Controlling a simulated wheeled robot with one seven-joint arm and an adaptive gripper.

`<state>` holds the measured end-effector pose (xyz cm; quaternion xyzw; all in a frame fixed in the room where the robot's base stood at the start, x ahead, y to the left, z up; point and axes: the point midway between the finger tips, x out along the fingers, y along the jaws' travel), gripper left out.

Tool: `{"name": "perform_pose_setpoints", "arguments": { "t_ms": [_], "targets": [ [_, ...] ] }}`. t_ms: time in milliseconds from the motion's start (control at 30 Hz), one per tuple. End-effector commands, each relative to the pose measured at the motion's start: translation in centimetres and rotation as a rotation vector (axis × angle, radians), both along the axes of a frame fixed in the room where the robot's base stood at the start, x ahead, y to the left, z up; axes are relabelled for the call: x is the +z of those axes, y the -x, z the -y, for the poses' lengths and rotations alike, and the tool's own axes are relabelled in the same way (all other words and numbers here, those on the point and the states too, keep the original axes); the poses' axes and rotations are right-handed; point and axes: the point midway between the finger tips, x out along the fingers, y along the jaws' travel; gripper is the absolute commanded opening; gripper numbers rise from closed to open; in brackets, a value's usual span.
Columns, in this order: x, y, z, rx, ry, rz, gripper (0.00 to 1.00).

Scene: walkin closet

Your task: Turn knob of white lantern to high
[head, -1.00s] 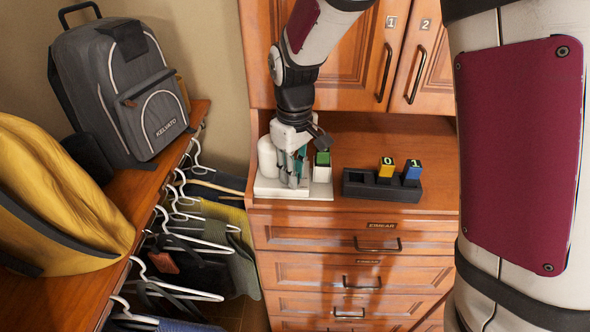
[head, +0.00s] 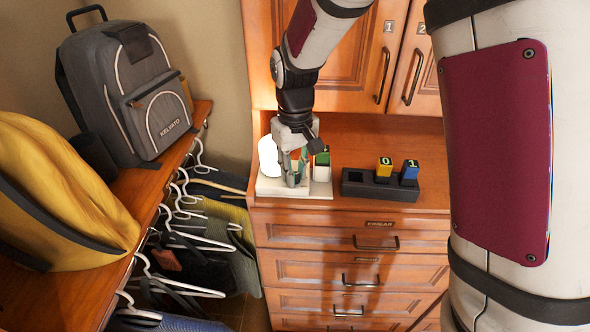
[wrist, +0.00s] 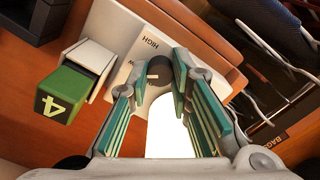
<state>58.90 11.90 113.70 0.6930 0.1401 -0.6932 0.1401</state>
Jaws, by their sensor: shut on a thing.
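The white lantern (head: 268,157) stands on a white base at the left end of the cabinet counter, and its body glows bright white. It also glows in the wrist view (wrist: 170,135). Its grey knob (wrist: 156,76) has a light pointer mark and sits beside a panel marked HIGH (wrist: 150,43); another label is partly hidden by a finger. My gripper (head: 291,178) points down in front of the lantern. In the wrist view its teal-padded fingers (wrist: 162,70) are closed around the knob, one on each side. The knob is hidden in the head view.
A green block (wrist: 62,94) marked 4 sits in a white holder right of the lantern in the head view. A dark rack (head: 350,183) holds yellow block 0 (head: 384,167) and blue block 1 (head: 409,170). Hangers and a grey backpack (head: 130,90) are left.

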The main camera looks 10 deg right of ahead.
Motion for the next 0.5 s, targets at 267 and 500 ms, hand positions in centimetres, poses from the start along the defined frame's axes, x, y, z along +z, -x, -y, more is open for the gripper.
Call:
{"name": "perform_pose_setpoints", "arguments": {
  "t_ms": [267,500],
  "targets": [
    [0.01,0.00,-0.04,0.001,0.000,0.001,0.41],
    [0.27,-0.04,-0.04,0.001,-0.001,0.002,0.41]
  ]
}}
